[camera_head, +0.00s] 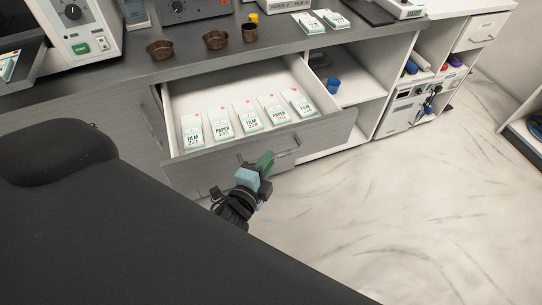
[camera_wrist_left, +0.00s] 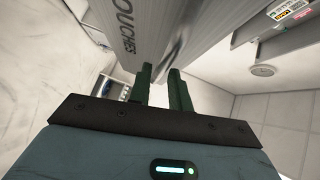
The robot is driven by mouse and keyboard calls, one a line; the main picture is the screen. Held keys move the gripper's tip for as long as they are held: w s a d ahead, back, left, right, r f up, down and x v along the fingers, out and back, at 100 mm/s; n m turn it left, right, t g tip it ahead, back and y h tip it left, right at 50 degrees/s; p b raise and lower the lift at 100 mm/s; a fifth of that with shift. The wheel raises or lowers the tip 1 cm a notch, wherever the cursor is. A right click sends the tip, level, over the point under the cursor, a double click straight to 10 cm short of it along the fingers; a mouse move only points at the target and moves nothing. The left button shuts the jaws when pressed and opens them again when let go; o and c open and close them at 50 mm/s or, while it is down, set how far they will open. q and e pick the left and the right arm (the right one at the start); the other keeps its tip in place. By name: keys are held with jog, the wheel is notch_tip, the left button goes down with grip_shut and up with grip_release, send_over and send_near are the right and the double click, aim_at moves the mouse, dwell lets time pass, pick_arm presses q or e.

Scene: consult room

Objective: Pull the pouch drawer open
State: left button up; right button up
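The pouch drawer (camera_head: 320,133) stands pulled out from the grey counter. Several white and green pouches (camera_head: 251,116) labelled FILM or PAPER stand in a row inside it. Its bar handle (camera_head: 288,153) is on the front. My left gripper (camera_head: 268,159) is at this handle, its green fingers close together around the bar. In the left wrist view the fingers (camera_wrist_left: 160,88) have a narrow gap, with the blurred handle (camera_wrist_left: 180,50) at their tips and the drawer front (camera_wrist_left: 135,30) lettered "OUCHES" beside them. My right gripper is not in view.
On the counter (camera_head: 140,79) are brown cups (camera_head: 215,40), devices and loose pouches (camera_head: 308,22). Open shelves (camera_head: 370,70) and a white unit (camera_head: 398,112) are right of the drawer. The marble-like floor (camera_head: 380,210) in front is clear. My black body fills the lower left.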

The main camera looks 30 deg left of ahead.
pick_arm(q)
jog(key=s, duration=0.5)
jog(key=shift+d+r, duration=0.2)
jog(key=shift+r, duration=0.15)
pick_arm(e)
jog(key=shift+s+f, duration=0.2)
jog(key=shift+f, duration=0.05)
